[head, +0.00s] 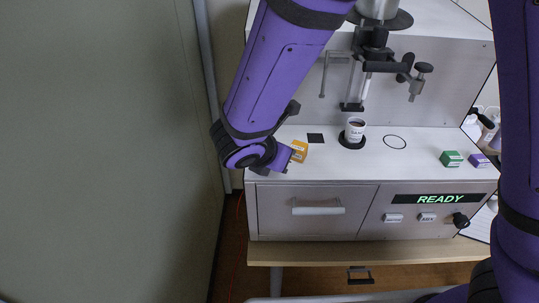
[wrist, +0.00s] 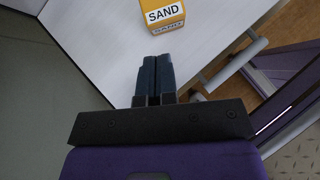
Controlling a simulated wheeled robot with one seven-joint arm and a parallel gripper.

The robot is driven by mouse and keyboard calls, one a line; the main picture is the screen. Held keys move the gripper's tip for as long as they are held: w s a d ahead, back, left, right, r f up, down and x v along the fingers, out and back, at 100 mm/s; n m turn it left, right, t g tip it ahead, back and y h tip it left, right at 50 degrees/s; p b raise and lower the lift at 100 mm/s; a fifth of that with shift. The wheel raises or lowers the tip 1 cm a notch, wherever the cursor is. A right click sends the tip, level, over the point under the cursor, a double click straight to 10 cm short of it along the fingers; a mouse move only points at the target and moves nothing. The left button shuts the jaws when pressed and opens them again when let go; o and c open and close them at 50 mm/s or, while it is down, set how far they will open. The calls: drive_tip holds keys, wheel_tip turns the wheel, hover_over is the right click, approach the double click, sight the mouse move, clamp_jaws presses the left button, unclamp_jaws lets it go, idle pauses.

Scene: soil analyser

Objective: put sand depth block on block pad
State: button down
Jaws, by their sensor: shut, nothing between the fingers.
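The sand depth block, a yellow-orange block with white SAND labels (wrist: 163,14), sits at the top of the wrist view. In the head view the sand block (head: 299,149) stands on the left part of the analyser's top surface, partly hidden by my arm. A black square, likely the block pad (head: 315,138), lies flat and empty behind and right of the block. My gripper (wrist: 152,60) is shut and empty. Its fingers point toward the block and are apart from it.
Green (head: 451,158) and purple (head: 479,160) blocks sit at the right. A drawer handle (head: 318,208) and a READY display (head: 438,199) are on the front. A wall stands left.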

drive_tip(key=shift+w+d, duration=0.85)
drive_tip(key=shift+w, duration=0.25)
drive_tip(key=w+d, duration=0.4)
drive_tip(key=w, duration=0.1)
drive_tip(key=w+d, duration=0.2)
drive_tip(key=w, duration=0.1)
